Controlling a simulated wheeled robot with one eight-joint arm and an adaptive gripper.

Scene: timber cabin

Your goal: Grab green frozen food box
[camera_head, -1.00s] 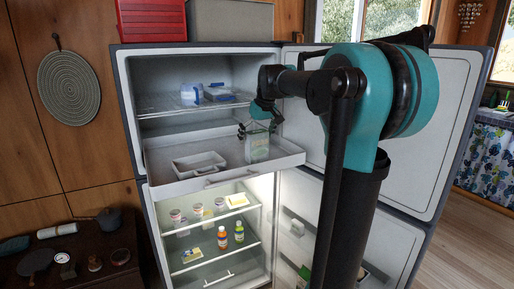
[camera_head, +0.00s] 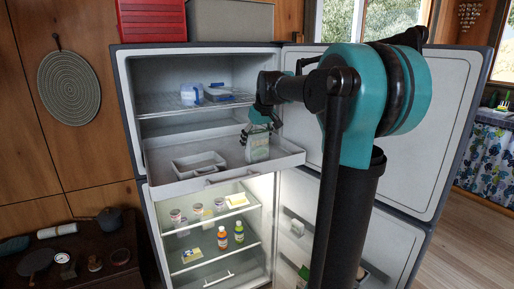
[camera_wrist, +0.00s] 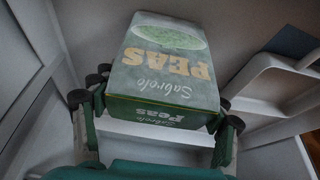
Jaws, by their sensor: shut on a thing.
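The green frozen food box (camera_head: 257,147) stands upright at the right end of the pulled-out freezer drawer (camera_head: 165,184) in the head view. In the wrist view, the box (camera_wrist: 168,65) fills the middle and reads "Sabrolo Peas", with a picture of peas on it. My gripper (camera_head: 257,130) reaches down over the box from above. In the wrist view its green and black fingers (camera_wrist: 157,120) lie along the left and right sides of the box, shut on it. I cannot tell whether the box's base touches the drawer floor.
A white tray (camera_head: 199,165) lies in the drawer, left of the box. Containers with blue lids (camera_head: 218,94) sit on the wire shelf above. The open freezer door (camera_head: 300,130) stands close on the right. The lit lower fridge holds bottles (camera_head: 223,238) and cups.

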